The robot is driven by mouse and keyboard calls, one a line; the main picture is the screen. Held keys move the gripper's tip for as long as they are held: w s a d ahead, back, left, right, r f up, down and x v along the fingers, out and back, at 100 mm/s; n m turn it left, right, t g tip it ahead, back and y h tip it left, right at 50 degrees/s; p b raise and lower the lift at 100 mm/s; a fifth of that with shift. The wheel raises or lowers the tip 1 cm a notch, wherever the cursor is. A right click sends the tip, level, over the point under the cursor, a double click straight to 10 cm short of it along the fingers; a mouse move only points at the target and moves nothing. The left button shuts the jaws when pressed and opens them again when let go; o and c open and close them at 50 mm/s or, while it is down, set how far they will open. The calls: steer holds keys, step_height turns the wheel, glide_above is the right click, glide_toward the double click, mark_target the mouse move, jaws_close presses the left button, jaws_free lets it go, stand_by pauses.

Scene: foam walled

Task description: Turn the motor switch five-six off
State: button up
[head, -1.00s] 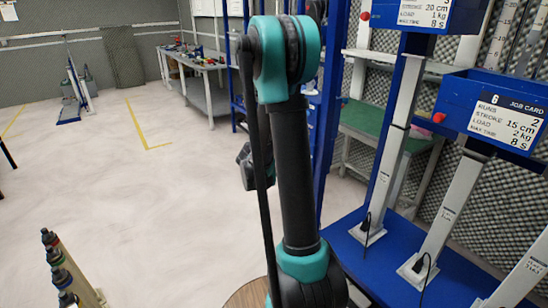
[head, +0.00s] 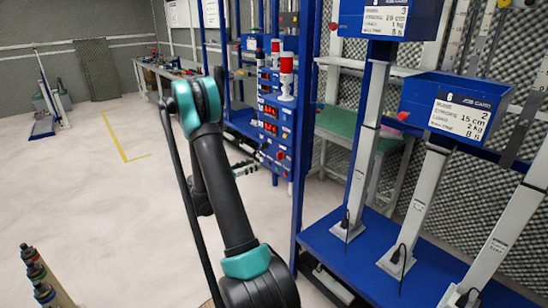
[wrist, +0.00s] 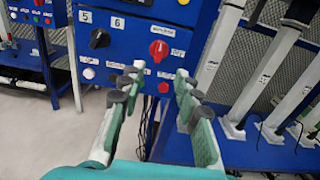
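In the wrist view a blue control panel (wrist: 135,12) faces me. It has a red rotary switch (wrist: 159,50) under a small white label I cannot read. To its left is a black rotary switch (wrist: 99,38) below tags 5 and 6. I cannot tell for sure which is motor switch five-six. My gripper (wrist: 156,84) is open and empty, its green fingers spread below the red switch, apart from it as far as I can see. In the head view the panel (head: 270,126) stands beyond my arm, and my gripper (head: 243,166) is small at its lower left.
A red button (wrist: 163,87) and a white button (wrist: 88,73) sit lower on the panel. A blue stand (head: 350,262) with grey columns and job-card boxes (head: 455,112) is at the right. A blue post (head: 303,100) rises between. Pale floor (head: 100,190) is open at left.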

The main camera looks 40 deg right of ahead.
mark_target(279, 156)
steer(key=w+d, duration=0.1)
steer(key=d, duration=1.2)
steer(key=shift+d, duration=0.3)
steer(key=shift+c, duration=0.4)
jaws_close()
